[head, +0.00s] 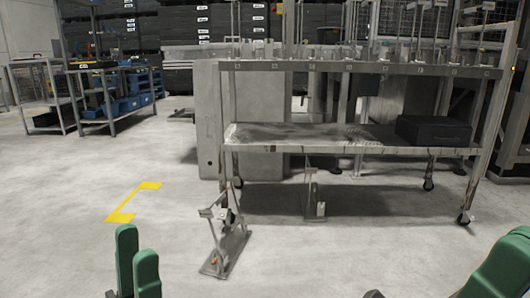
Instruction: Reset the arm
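My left gripper (137,250) shows at the bottom left as two green fingers pointing up, one nearer to me than the other. They look a little apart, with nothing seen between them. The picture's lower edge cuts off the rest of it. A green part of my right arm or gripper (503,266) shows at the bottom right corner, mostly out of the picture. Its fingertips cannot be made out. Both are in front of open floor and touch nothing that I can see.
A wheeled metal rack (300,146) stands ahead, with a black case (433,131) on its lower shelf. A small metal stand (227,250) is on the floor before it. A yellow floor marking (121,216) and clear floor lie left. Shelves with blue bins (130,104) stand farther back.

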